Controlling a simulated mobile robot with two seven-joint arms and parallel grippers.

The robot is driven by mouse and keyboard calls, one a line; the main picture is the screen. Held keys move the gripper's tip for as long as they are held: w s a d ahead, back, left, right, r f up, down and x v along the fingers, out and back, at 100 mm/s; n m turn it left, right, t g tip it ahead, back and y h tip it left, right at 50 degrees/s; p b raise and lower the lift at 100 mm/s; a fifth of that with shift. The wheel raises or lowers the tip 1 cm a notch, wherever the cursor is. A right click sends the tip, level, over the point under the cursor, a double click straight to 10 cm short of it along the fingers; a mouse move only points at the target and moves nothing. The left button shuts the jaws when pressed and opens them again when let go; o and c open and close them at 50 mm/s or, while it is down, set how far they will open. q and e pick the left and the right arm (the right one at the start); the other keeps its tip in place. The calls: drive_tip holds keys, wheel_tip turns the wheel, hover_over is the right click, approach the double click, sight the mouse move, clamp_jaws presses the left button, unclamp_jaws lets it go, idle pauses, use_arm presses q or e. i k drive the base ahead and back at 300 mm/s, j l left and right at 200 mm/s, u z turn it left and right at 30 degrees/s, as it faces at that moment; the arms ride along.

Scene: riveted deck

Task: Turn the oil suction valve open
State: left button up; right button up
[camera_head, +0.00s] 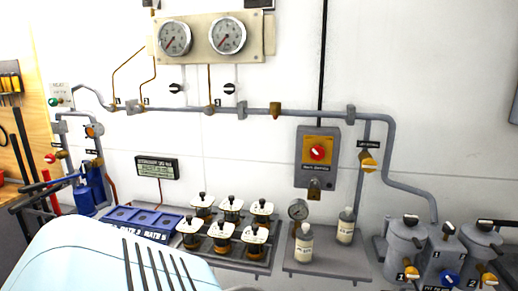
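I cannot tell for sure which fitting is the oil suction valve, as the labels are too small to read. An orange-yellow valve knob with a pale handle (369,163) sits on a vertical pipe right of the grey switch box, under a small dark label (369,143). More orange-yellow knobs show on the grey canisters at the lower right, one on the left canister (411,272) and one on the right (489,279), with a blue knob (448,279) between them. Neither gripper is in view; a pale blue rounded part of mine fills the lower left.
A grey box with a red rotary switch (317,153) is on the wall. Two gauges (201,37) hang above. A shelf holds two bottles (304,243) and a small gauge. Several labelled jars (222,236) stand on a tray left of it. A blue bin (143,222) is further left.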

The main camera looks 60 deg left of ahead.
sight(50, 160)
drive_tip(key=u, duration=2.8)
drive_tip(key=i+j+z, duration=0.15)
drive_tip(key=i+j, duration=0.4)
drive_tip(key=i+j+z, duration=0.15)
drive_tip(key=i+j, duration=0.4)
drive_tip(key=i+j+z, duration=0.2)
drive_tip(key=i+j, duration=0.3)
drive_tip(key=j, duration=0.2)
